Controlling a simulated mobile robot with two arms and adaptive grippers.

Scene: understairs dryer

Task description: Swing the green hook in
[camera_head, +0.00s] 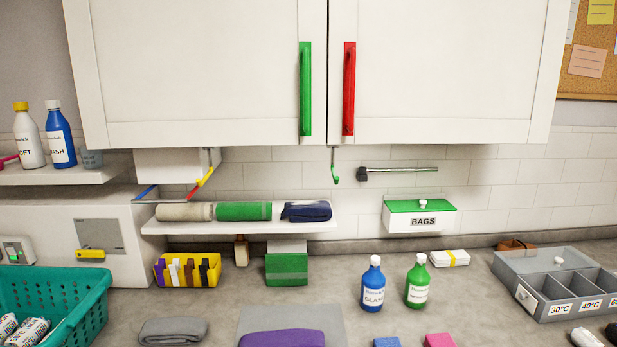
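The green hook (335,168) is small and thin. It hangs from the underside of the white wall cabinet (200,70), close to the seam between the two doors, with its curved tip low against the tiled wall. It hangs below the cabinet's lower edge, beneath the green handle (305,90) and the red handle (349,90). Neither of my grippers shows in the head view.
Right of the hook a dark-ended rod (400,172) sticks out along the wall. Below are a shelf (160,227) with rolled towels, a BAGS box (420,216), and a blue bottle (373,285) and green bottle (417,283) on the counter.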

